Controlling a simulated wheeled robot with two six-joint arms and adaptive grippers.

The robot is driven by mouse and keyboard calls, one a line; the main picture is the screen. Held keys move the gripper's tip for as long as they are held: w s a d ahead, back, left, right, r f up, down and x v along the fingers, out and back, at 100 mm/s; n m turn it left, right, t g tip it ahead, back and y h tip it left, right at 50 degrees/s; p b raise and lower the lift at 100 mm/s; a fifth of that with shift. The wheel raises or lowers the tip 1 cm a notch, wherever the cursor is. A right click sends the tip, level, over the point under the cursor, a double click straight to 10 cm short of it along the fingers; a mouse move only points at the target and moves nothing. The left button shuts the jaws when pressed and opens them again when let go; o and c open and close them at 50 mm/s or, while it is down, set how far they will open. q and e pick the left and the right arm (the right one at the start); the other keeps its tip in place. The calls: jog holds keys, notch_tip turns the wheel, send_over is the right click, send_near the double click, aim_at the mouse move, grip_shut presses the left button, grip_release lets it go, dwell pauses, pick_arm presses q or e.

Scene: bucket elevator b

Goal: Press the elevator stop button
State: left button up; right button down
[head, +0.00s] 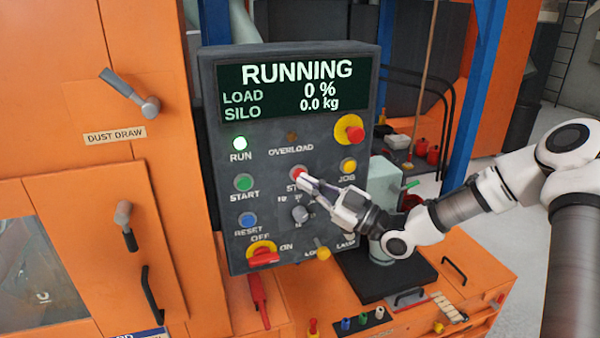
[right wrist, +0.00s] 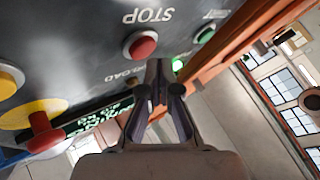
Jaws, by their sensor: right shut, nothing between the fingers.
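The red stop button (head: 297,173) is on the dark control panel (head: 215,160), in the middle of its button rows. In the right wrist view the red button (right wrist: 140,45) shows beside the upside-down word STOP. My right gripper (head: 308,183) is shut and empty, its tips at the lower edge of the button in the head view. In the right wrist view the gripper tips (right wrist: 158,75) appear just beside the button. I cannot tell whether they touch it. The display (head: 295,83) reads RUNNING, load 0 %, silo 0.0 kg. The RUN lamp (head: 240,143) is lit green. My left gripper is not in view.
The green start button (head: 243,183), blue reset button (head: 248,220), yellow jog button (head: 348,166) and red emergency knob (head: 350,130) surround it. A grey-green device (head: 385,185) stands right of the panel.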

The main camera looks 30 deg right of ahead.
jog(key=shift+s, duration=0.1)
jog(key=shift+a, duration=0.1)
jog(key=s+p, duration=0.2)
jog(key=s+a+p, duration=0.1)
jog(key=s+p, duration=0.1)
jog(key=shift+s, duration=0.4)
dwell(0.7)
